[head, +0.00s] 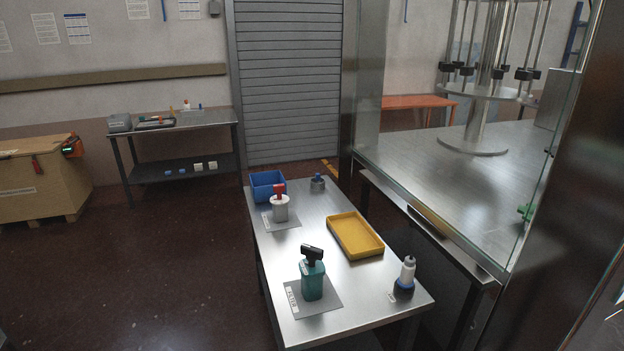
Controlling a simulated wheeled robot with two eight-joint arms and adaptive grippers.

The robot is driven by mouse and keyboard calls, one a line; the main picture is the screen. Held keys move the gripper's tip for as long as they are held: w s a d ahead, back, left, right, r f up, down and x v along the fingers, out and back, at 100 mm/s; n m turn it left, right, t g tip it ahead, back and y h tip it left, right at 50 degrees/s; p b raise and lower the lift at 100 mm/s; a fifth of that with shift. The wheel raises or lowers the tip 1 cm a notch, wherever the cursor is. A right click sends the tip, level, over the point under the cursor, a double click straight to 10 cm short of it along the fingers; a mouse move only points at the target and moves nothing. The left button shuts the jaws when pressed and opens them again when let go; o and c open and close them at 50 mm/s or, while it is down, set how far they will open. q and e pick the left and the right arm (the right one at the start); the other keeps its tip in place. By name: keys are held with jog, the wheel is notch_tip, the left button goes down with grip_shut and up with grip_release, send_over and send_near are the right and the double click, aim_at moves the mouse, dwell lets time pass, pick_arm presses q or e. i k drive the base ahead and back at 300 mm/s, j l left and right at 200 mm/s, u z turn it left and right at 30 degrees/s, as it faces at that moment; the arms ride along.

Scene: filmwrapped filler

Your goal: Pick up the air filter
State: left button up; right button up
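On the metal table stand a teal body with a black top (312,277), upright on a grey labelled mat (328,299), and a white-grey cylinder with a red top (280,207) on another grey mat (291,222). A white, blue and black upright device (406,277) stands at the right front corner. A small grey piece with a blue top (318,183) stands at the far end. Neither of my grippers is in view.
The metal table (365,292) also holds a yellow tray (372,252), seemingly empty, and a blue bin (256,191). A glass-walled machine (440,215) stands close on the right. A side table (187,128) and wooden crate (40,190) are at the back left. The left floor is clear.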

aim_at(311, 279)
jog(key=i+j, duration=0.55)
jog(key=j, duration=0.2)
jog(key=i+j+z, duration=0.1)
jog(key=i+j, duration=0.15)
jog(key=j, duration=0.1)
